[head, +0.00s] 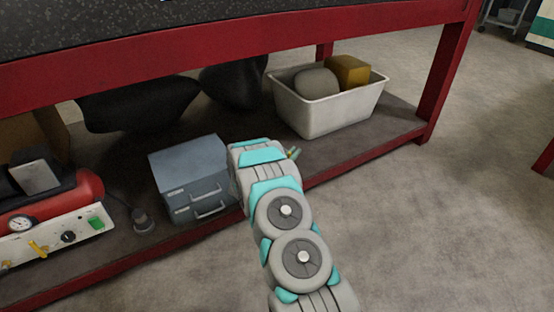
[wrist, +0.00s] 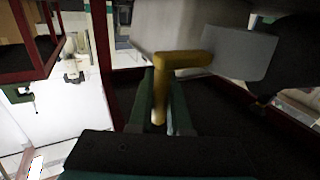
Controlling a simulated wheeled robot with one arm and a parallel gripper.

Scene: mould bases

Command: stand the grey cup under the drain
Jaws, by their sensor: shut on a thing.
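My gripper (wrist: 161,100) shows in the wrist view, its dark green fingers closed around the lower leg of a yellow bent bar (wrist: 183,61). In the head view my arm reaches the lower shelf and hides most of the gripper. A small dark grey round object (head: 143,221) stands on the shelf, left of the grey toolbox; I cannot tell if it is the cup. I cannot make out the drain clearly.
The grey toolbox (head: 190,170) stands left of my arm. A white bin (head: 325,113) holds a grey lump and a yellow block. A red machine (head: 88,184) with a gauge and a yellow lever is at far left. Red bench legs (head: 447,75) frame the shelf.

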